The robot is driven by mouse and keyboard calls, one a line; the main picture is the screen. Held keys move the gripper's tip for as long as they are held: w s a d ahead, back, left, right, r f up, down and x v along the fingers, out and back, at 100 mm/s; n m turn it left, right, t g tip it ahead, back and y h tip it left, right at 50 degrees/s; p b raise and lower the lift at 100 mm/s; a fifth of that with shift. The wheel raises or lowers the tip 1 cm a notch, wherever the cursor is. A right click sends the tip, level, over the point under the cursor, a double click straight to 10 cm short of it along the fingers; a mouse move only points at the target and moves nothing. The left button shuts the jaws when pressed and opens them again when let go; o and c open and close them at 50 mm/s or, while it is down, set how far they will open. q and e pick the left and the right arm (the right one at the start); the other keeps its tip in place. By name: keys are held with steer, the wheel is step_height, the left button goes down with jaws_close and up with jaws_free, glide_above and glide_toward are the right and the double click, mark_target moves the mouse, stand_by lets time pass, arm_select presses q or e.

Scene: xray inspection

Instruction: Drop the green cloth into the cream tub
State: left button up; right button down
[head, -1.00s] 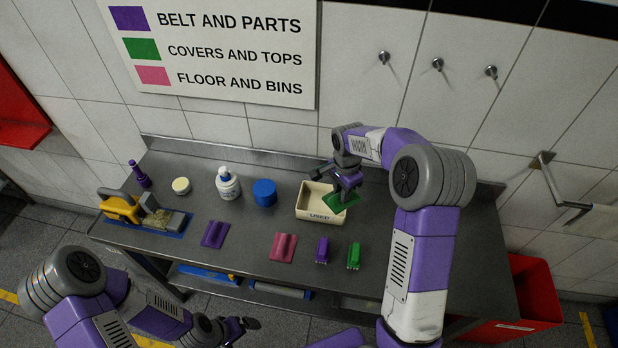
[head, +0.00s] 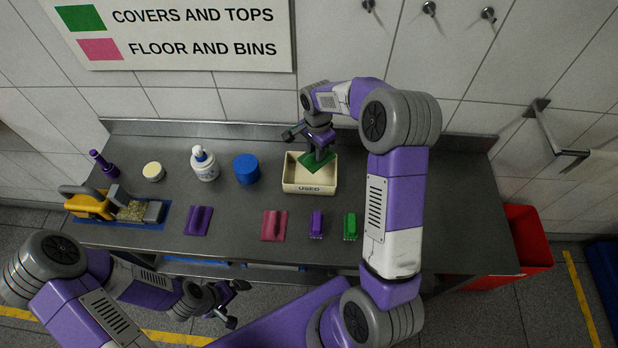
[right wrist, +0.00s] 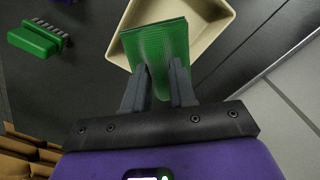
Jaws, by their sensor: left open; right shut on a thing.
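The cream tub (head: 309,188) stands on the steel bench, with printed letters on its front wall. It also shows in the right wrist view (right wrist: 118,50). The green cloth (head: 318,163) hangs from my right gripper (head: 320,152) over the tub's opening. In the right wrist view the cloth (right wrist: 158,42) is pinched between the fingers of my right gripper (right wrist: 160,85) and overlaps the tub's inside. I cannot tell whether it touches the tub. My left gripper (head: 236,303) is open and empty, low in front of the bench.
A green brush (head: 350,226), a purple brush (head: 316,224), a pink cloth (head: 274,225) and a purple cloth (head: 198,220) lie along the bench front. A blue lid-like cylinder (head: 246,168) and a white bottle (head: 204,164) stand left of the tub. The bench right of the tub is clear.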

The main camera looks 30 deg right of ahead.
steer(key=shift+f, duration=0.1)
steer(key=c, duration=0.8)
jaws_free()
steer(key=shift+c, duration=0.2)
step_height(320, 180, up, 8)
steer(key=shift+f, duration=0.2)
steer(key=shift+p, duration=0.3)
